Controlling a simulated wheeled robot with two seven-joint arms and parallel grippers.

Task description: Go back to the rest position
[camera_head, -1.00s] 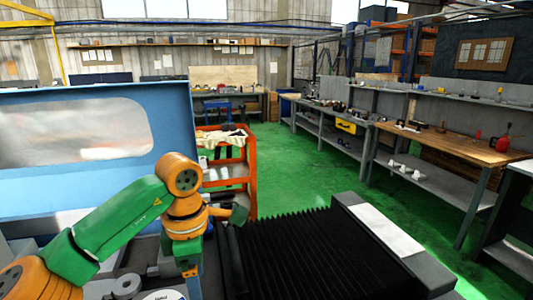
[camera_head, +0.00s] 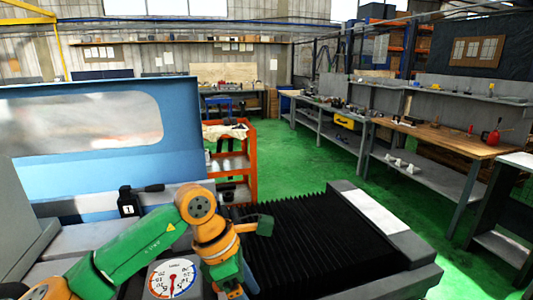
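My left arm, green and orange, comes in from the lower left. It bends at an orange joint and turns down over the grinder's front. Its lower end runs to the bottom edge of the picture, and I see no gripper fingers there. My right arm and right gripper do not show. The blue grinder (camera_head: 80,175) has a clear window and stands at the left. A round dial gauge (camera_head: 172,279) shows just left of my arm's lower end.
Black ribbed bellows (camera_head: 310,245) lie right of my arm, with a grey end block (camera_head: 375,215) beyond. An orange cart (camera_head: 252,165) stands behind. Workbenches (camera_head: 440,138) line the right. The green floor (camera_head: 300,160) between is clear.

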